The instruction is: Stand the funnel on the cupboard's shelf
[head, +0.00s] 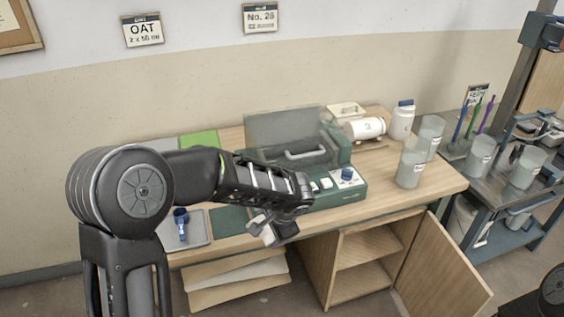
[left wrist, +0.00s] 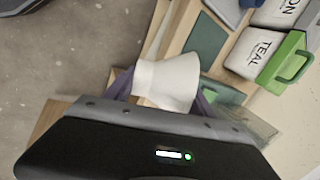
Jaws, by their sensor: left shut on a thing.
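The funnel (left wrist: 165,82) is white, with a flared body, and sits between the fingers of my left gripper (left wrist: 160,88) in the left wrist view. In the head view my left gripper (head: 270,232) is shut on it in front of the workbench's front edge, left of the cupboard; the funnel is hard to make out there. The cupboard (head: 322,262) is under the bench, with its door (head: 443,275) swung open to the right. Its shelf (head: 365,248) shows inside, and the part I see is bare. My right gripper is not in view.
A green case (head: 335,140) with a raised clear lid stands on the bench (head: 385,190). Clear beakers (head: 410,168) stand at its right end. A metal cart (head: 500,200) is farther right. The open door bounds the cupboard opening on the right.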

